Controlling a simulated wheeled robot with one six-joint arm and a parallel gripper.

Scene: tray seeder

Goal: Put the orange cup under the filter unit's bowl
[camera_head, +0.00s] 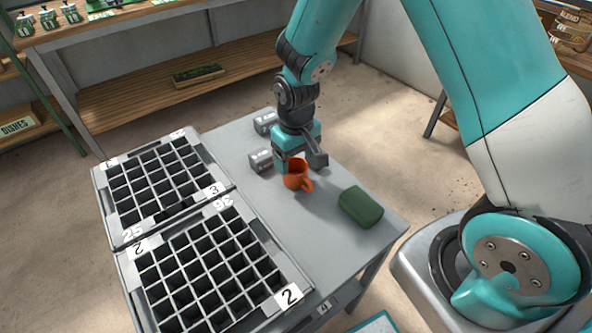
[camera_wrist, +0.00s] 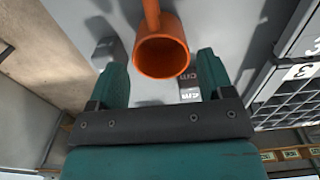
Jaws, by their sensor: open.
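The orange cup (camera_head: 296,176) stands upright on the grey table, its handle toward the lower right. In the wrist view the cup (camera_wrist: 160,52) shows its open mouth, with its handle at the top edge. My gripper (camera_head: 304,164) is just above and behind the cup in the head view. In the wrist view my gripper (camera_wrist: 160,62) has its two teal fingers spread wide, with the cup's mouth between and just beyond their tips. I cannot tell whether a finger touches the cup. No filter unit or bowl can be made out in either view.
Two seed trays (camera_head: 224,189) (camera_head: 125,246) with empty-looking cells fill the table's left side. A green block (camera_head: 360,207) lies right of the cup. Two small grey boxes (camera_head: 261,160) (camera_head: 265,122) stand behind it. Bare tabletop lies in front of the cup.

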